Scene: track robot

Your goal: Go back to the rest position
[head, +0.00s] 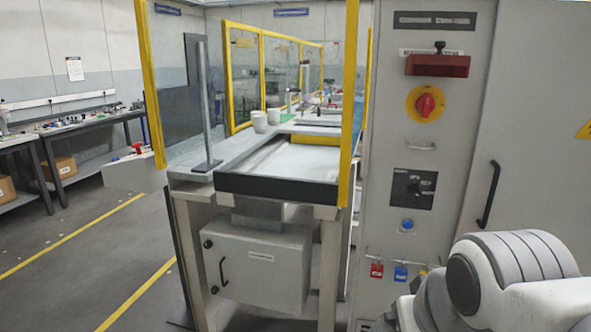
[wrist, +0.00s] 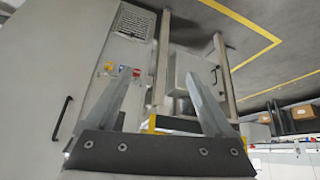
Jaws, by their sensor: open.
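My gripper (wrist: 160,100) shows in the wrist view with its two grey fingers spread apart and nothing between them. The wrist view is turned, with the floor at the top. Beyond the fingers are the grey cabinet and the legs of the work table. In the head view my arm is at the lower right, in front of the cabinet, and my gripper is out of view there.
A grey control cabinet (head: 425,150) with a red rotary switch (head: 426,103) stands close on the right. A table (head: 188,178) with yellow posts (head: 150,85) is ahead. Open floor (head: 70,290) lies at left, with benches (head: 75,124) beyond.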

